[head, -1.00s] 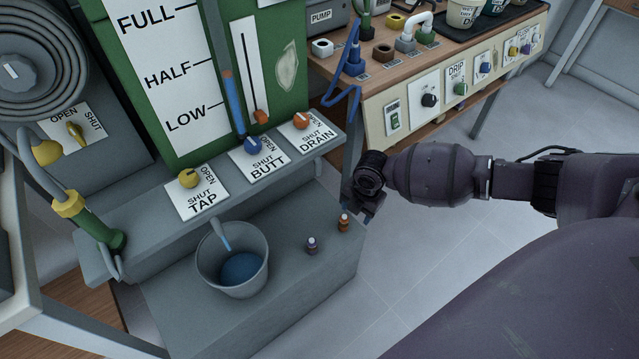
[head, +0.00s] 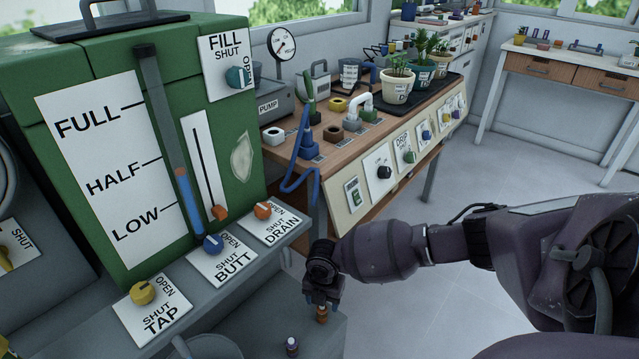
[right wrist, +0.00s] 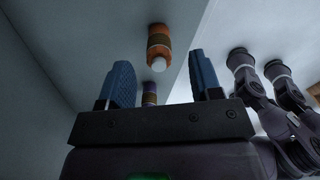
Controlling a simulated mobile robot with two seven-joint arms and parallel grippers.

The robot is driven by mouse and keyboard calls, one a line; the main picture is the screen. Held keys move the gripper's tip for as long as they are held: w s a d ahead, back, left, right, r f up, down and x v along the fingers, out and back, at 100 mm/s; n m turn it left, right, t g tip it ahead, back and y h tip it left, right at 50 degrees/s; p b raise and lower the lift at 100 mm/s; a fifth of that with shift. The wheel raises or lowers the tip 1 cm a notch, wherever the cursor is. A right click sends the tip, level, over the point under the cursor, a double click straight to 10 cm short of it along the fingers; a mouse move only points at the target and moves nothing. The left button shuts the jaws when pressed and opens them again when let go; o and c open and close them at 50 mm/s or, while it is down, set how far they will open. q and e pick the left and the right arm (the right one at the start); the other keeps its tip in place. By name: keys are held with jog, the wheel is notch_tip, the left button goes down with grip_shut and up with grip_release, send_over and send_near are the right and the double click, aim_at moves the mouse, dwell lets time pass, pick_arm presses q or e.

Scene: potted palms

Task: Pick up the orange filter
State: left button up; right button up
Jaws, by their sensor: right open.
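A small orange cylinder with a white cap, which fits the orange filter (head: 322,314), stands on the grey ledge. My right gripper (head: 322,292) is just above it in the head view and partly covers it. In the right wrist view the orange filter (right wrist: 159,42) lies just beyond the gap between the two blue fingertips of the gripper (right wrist: 161,72). The fingers are apart and hold nothing. A similar purple cylinder (head: 292,346) stands beside it; it also shows in the right wrist view (right wrist: 149,95), partly hidden by the gripper body. My left gripper is out of view.
A grey bucket (head: 205,347) stands left on the ledge. Behind it is a green tank (head: 245,120) with tap, butt and drain knobs. A wooden bench (head: 325,170) with a pump, fittings and potted plants stands behind. Open floor (head: 470,300) lies right of the ledge.

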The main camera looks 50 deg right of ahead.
aim_at(322, 310)
jog(key=f, duration=0.1)
jog(key=f+b, duration=0.1)
jog(key=f, duration=0.2)
jog(key=shift+s+a, duration=0.15)
jog(key=shift+a, duration=0.15)
jog(key=shift+f+b, duration=0.35)
jog(key=shift+b, duration=0.05)
jog(key=shift+r, duration=0.1)
jog(key=shift+c, duration=0.3)
jog(key=c, duration=0.8)
jog(key=shift+c, duration=0.2)
jog(key=shift+r, duration=0.1)
